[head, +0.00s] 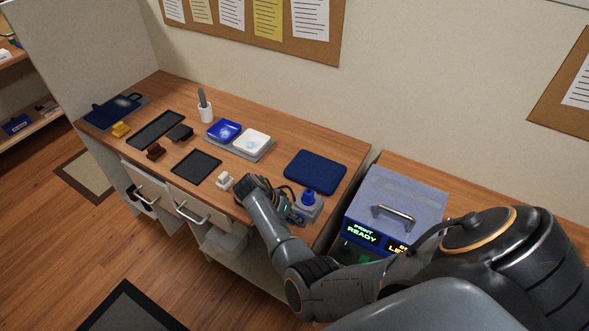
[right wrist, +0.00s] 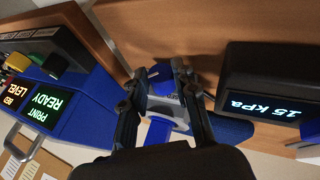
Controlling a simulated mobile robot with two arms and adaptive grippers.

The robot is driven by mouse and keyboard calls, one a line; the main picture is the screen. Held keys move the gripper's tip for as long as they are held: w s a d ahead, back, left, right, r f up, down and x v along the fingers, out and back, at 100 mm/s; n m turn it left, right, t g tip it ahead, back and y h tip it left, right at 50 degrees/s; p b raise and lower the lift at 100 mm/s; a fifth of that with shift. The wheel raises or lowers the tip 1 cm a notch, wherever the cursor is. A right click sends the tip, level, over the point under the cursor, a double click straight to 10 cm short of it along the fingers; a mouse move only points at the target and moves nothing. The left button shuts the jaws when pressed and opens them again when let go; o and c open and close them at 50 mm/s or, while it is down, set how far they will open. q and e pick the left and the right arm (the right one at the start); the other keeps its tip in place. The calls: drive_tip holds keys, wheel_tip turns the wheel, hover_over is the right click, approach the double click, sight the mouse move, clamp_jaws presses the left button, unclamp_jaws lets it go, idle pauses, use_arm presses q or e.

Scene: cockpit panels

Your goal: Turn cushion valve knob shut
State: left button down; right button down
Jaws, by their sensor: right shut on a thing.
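The cushion valve has a blue knob (head: 308,196) on a light grey base (head: 311,211), near the right front of the wooden desk. In the right wrist view the blue knob (right wrist: 160,76) sits between the two dark fingers. My right gripper (right wrist: 158,72) is shut on it; the head view also shows this gripper (head: 296,207) at the left side of the valve. A dark blue cushion (head: 316,171) lies flat behind the valve. A dark gauge box (right wrist: 262,84) beside the gripper reads 15 kPa. My left gripper is out of view.
A blue-grey printer box (head: 395,200) with a handle and a READY display stands to the right.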

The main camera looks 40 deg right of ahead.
drive_tip(key=c, duration=1)
unclamp_jaws()
drive_tip(key=shift+c, duration=0.2)
drive_tip(key=v, duration=0.7)
drive_tip(key=shift+r, duration=0.25)
drive_tip(key=shift+w, duration=0.1)
